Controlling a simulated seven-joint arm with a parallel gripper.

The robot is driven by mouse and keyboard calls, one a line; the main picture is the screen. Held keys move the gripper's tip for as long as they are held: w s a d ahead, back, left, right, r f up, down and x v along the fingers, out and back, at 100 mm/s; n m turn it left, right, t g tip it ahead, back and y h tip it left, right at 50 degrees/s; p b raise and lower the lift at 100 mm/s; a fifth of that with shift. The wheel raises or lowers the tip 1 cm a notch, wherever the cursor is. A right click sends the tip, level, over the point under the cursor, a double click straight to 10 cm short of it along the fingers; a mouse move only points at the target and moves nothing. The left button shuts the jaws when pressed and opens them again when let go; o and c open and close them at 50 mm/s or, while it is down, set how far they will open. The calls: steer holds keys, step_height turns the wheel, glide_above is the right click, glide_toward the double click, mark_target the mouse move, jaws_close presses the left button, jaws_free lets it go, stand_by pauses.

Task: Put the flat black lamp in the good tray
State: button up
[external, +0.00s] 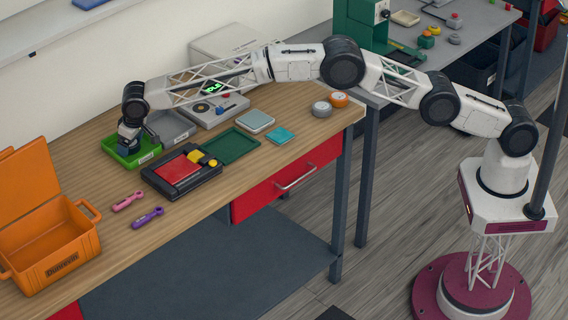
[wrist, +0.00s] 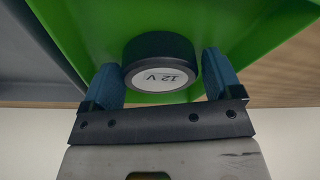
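A round, flat black lamp (wrist: 160,60) with a white face marked "12 V" shows in the wrist view, over the floor of a green tray (wrist: 258,30). The green tray also shows in the external view (external: 148,158), below my gripper (external: 130,138). In the wrist view my gripper's blue fingers (wrist: 163,78) stand on either side of the lamp, with a thin gap at the right finger. The gripper looks open. In the external view the gripper hides the lamp. Whether the lamp rests fully on the tray floor is hard to tell.
A grey tray (external: 184,127) stands beside the green one. A black case with a red panel (external: 178,170) lies in front. A device with a lit green display (external: 212,88) is behind. An open orange toolbox (external: 50,240) and two small tools (external: 147,216) are at the left.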

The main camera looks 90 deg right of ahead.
mark_target(138, 144)
steer(key=shift+o, duration=0.8)
steer(key=shift+r, duration=0.2)
steer(key=v, duration=1.2)
